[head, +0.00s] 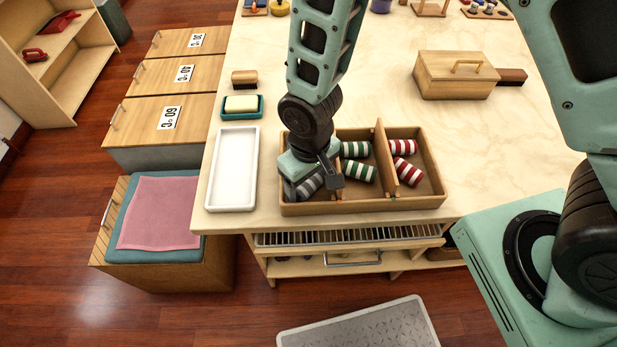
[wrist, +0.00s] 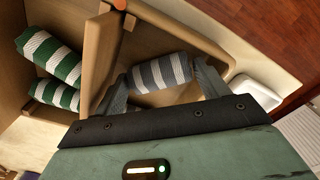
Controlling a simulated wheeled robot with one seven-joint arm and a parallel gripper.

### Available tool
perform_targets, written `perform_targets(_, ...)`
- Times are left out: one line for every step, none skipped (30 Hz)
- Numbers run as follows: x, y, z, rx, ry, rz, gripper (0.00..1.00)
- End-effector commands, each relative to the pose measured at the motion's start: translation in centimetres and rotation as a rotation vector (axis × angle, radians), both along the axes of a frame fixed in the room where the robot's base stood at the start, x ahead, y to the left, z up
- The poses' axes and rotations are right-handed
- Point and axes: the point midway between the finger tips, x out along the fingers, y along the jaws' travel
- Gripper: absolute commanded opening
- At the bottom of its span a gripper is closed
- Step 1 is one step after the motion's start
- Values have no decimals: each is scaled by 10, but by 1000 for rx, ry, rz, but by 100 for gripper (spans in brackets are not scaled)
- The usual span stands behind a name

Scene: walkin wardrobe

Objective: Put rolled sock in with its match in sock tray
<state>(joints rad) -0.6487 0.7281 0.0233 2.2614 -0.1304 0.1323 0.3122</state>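The sock tray (head: 362,207) is a wooden box on the pale tabletop, split by dividers. A grey-and-white striped rolled sock (head: 309,186) is in its left compartment; it also shows in the wrist view (wrist: 160,72). My gripper (head: 312,180) reaches down into that compartment. In the wrist view its fingers (wrist: 164,75) stand wide apart, one on either side of the grey sock. A grey knit patch by the left finger may be a second grey sock, mostly hidden. Two green-and-white rolls (head: 359,172) lie in the middle compartment, two red-and-white rolls (head: 408,172) in the right one.
An empty white tray (head: 232,170) is left of the sock tray. A green soap dish (head: 242,107) and a brush (head: 244,78) stand behind it. A lidded wooden box (head: 455,78) is at the back right. Bare tabletop lies right of the sock tray.

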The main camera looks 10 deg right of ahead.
Motion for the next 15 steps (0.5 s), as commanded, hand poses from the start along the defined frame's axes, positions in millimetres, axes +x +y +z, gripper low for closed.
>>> perform_targets(0,0,0,0,0,0,74)
perform_targets(0,0,0,0,0,0,74)
perform_targets(0,0,2,0,0,0,74)
perform_targets(0,0,3,0,0,0,74)
perform_targets(0,0,5,0,0,0,74)
perform_targets(0,0,7,1,-2,0,74)
perform_targets(1,1,10,2,-2,0,74)
perform_targets(1,1,13,3,-4,0,74)
perform_targets(1,1,19,3,-3,0,74)
perform_targets(1,1,24,3,-4,0,74)
perform_targets(1,0,29,4,-5,0,74)
perform_targets(1,0,37,4,-5,-1,74)
perform_targets(1,0,43,4,-5,-1,74)
perform_targets(0,0,49,4,-5,-2,74)
perform_targets(0,0,57,4,-5,-2,74)
